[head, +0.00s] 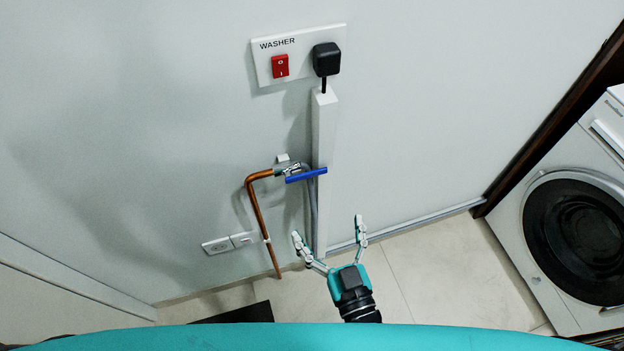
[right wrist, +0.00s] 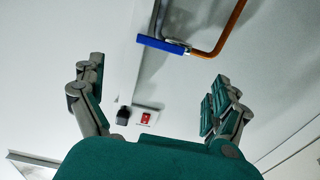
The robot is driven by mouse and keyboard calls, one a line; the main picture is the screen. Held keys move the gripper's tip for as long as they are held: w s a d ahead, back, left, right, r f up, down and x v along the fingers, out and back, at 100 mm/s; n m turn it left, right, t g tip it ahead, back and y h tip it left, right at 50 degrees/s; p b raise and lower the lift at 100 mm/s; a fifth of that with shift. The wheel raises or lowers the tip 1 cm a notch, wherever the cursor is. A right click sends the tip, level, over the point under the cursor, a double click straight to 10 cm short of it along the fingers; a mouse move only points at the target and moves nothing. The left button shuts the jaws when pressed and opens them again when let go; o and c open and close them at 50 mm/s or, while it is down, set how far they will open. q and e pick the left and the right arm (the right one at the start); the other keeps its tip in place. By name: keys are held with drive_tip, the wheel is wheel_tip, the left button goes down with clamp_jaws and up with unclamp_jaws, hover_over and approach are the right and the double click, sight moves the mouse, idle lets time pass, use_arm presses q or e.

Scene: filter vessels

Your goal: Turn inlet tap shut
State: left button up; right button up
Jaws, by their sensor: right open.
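The inlet tap has a blue lever handle (head: 306,175) and a metal body (head: 289,170) at the top of a bent copper pipe (head: 257,210) on the wall. The blue lever lies crosswise to the vertical pipe run, roughly in line with the pipe's short top section. The right wrist view also shows the blue lever (right wrist: 161,45) and the copper pipe (right wrist: 222,38) beyond the fingers. My right gripper (head: 330,228) is open and empty, below and to the right of the tap, apart from it. My left gripper is not in view.
A white trunking (head: 325,150) runs down the wall beside the tap from a WASHER panel with a red switch (head: 280,66) and black plug (head: 326,58). A socket (head: 229,242) is low on the left. A washing machine (head: 560,240) stands at right. Floor between is clear.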

sight(309, 175)
drive_tip(key=x, duration=1.2)
drive_tip(key=shift+w+f, duration=0.1)
drive_tip(key=shift+w, duration=0.1)
drive_tip(key=c, duration=1.5)
drive_tip(key=shift+p, duration=0.3)
